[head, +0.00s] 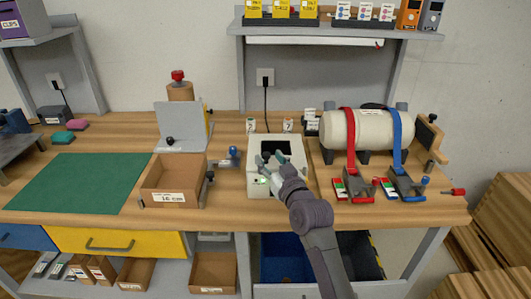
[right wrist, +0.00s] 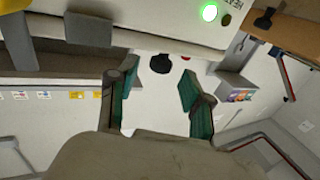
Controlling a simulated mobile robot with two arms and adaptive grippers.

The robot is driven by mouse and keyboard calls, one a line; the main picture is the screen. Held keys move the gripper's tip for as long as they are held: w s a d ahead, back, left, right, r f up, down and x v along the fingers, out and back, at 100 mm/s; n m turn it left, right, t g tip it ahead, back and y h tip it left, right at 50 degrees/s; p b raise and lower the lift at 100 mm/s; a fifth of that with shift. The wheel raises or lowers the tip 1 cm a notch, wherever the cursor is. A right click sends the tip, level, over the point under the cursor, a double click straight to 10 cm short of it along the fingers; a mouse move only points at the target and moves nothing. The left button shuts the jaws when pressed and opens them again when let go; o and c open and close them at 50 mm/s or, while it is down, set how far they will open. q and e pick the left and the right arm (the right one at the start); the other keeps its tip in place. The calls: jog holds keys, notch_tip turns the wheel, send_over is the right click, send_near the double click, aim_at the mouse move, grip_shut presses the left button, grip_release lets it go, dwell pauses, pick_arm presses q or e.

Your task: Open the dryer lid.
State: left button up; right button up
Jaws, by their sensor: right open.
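The dryer looks to be the white box (head: 257,185) with a lit green light on its front, near the middle of the bench in the head view. Its top has a dark panel or window, partly hidden by my gripper. In the right wrist view the white dryer front (right wrist: 150,15) fills the top, with the green light and a "HEAT" label. My right gripper (head: 270,158) is over the front part of the dryer, open, with nothing between its teal-padded fingers (right wrist: 158,88). A black knob (right wrist: 160,63) shows beyond the fingertips; I cannot tell whether it is on the lid. My left gripper is out of view.
An open cardboard box (head: 172,198) stands left of the dryer, with a blue-knobbed device (head: 226,163) between. A white cylinder (head: 357,130) with red and blue straps stands right. A green mat (head: 78,183) lies left. A shelf (head: 330,30) overhangs the back.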

aim_at(268, 156)
jog(key=shift+x, duration=1.7)
grip_shut()
